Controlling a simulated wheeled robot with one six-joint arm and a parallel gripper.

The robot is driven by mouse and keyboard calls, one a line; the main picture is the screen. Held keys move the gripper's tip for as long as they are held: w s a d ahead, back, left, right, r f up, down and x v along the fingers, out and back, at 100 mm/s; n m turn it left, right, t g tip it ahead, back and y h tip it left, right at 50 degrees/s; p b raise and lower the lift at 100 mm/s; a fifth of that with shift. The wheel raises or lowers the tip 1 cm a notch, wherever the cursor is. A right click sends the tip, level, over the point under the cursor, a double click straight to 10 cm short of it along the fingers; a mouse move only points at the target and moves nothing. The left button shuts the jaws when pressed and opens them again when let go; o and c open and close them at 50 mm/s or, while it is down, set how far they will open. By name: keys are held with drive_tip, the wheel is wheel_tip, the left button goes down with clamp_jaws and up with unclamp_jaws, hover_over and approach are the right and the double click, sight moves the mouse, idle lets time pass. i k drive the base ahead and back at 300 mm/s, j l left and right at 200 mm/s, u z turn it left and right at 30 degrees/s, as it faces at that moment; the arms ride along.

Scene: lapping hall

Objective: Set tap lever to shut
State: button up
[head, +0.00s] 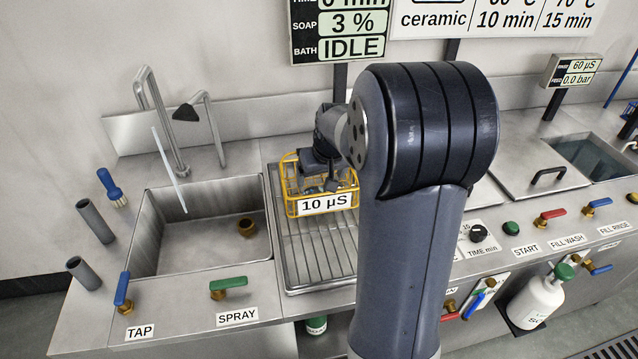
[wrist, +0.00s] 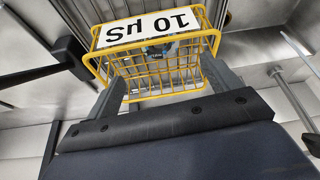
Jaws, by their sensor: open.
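The tap lever (head: 122,289) is a blue handle on a brass body at the sink's front left, above the TAP label (head: 139,332). It points up in the picture, toward the back. A pale upright streak (head: 168,165), which looks like running water, falls from near the bent tap spout (head: 152,105) into the sink (head: 160,250). My gripper (head: 320,178) is open over the ribbed drainboard, well right of the lever. In the wrist view my gripper (wrist: 163,85) has its fingers either side of a yellow wire basket (wrist: 150,68); contact is unclear.
The yellow basket (head: 290,187) stands on the drainboard (head: 315,255), with small parts inside and a 10 µS sign across its front. The green SPRAY lever (head: 229,284) sits right of the tap lever. Two grey tubes (head: 94,221) and a blue brush (head: 111,187) stand at left.

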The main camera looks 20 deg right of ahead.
sight(121, 300)
drive_tip(key=u, duration=1.3)
